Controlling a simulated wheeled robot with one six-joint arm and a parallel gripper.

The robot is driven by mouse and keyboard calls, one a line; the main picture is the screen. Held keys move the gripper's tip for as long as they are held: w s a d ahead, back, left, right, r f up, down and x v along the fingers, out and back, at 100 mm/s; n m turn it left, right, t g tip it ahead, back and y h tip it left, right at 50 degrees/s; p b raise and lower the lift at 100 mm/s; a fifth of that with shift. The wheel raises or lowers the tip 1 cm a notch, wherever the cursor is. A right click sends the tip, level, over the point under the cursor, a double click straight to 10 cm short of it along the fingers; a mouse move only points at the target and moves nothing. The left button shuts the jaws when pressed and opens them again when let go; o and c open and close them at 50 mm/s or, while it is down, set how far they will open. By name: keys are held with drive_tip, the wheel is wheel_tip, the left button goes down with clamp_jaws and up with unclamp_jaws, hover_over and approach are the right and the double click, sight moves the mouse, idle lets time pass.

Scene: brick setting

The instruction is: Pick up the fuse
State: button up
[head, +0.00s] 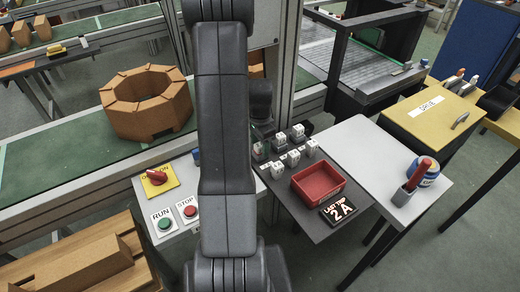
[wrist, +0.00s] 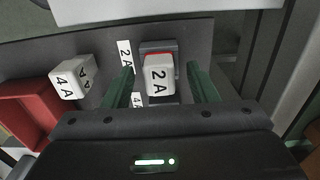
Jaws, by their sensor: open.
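A white fuse marked 2 A (wrist: 159,76) stands between the two green fingers of my gripper (wrist: 160,82) in the wrist view. The fingers are open, with a visible gap on each side of the fuse. A dark holder with a red edge (wrist: 158,46) shows behind the fuse. Another white fuse, marked 4 A (wrist: 70,78), lies to the left, outside the fingers. In the head view several white fuses (head: 293,157) are on the dark panel (head: 303,221); my arm hides part of that area. A sign reading LAST TRIP 2 A (head: 338,210) lies at the panel's front.
A red tray (head: 318,197) sits on the panel beside the fuses; its edge also shows in the wrist view (wrist: 25,105). A RUN button (head: 164,223), STOP button (head: 190,211) and red switch (head: 157,178) are on the left. A grey shelf (head: 365,155) is on the right.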

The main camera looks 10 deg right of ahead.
drive_tip(key=shift+c, duration=0.4)
clamp_jaws()
